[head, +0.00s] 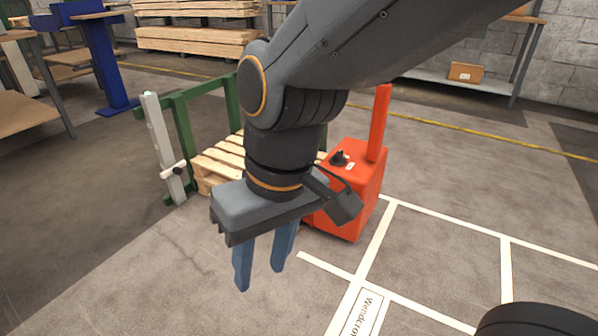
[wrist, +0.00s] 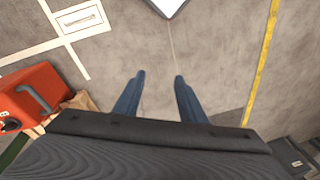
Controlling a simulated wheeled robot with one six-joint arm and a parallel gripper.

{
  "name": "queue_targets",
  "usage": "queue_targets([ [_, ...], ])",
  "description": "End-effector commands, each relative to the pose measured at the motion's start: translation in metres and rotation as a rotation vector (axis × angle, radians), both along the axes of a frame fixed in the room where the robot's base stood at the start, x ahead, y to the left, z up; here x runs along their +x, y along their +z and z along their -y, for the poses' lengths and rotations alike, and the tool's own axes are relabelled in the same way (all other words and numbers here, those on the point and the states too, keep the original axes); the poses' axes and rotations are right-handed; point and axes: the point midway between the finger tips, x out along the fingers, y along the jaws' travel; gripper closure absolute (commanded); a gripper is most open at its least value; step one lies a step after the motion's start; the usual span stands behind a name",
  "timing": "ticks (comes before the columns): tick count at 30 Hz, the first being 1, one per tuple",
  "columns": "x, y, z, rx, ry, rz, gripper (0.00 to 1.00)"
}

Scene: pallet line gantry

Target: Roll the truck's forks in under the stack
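The orange-red truck (head: 352,190) stands right of centre in the head view, with an upright orange mast and a black knob on its top. It also shows at the left edge of the wrist view (wrist: 30,95), with a grey handle. Its forks are hidden. The stack, light wooden pallets (head: 215,166), sits left of the truck inside a green frame, partly hidden by my arm. My gripper (head: 258,277) points down in front of the truck and pallets, fingers apart with nothing between them; the wrist view also shows its blue fingers (wrist: 160,82) apart over bare floor.
A green frame (head: 183,120) and a pale post (head: 163,150) stand left of the pallets. White floor lines and a lettered label (head: 364,312) lie at front right. Shelving with a cardboard box (head: 466,72) is at back right. Front-left floor is clear.

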Motion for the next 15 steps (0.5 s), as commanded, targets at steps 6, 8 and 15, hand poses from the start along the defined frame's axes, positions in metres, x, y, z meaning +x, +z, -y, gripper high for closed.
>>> queue_targets([
  [6, 0.078, -0.021, -0.047, 0.094, 0.027, 0.129, 0.63],
  [8, 0.109, -0.03, -0.061, 0.118, 0.038, 0.189, 0.63],
  [15, 0.233, -0.076, -0.085, 0.113, 0.054, 0.459, 0.63],
])
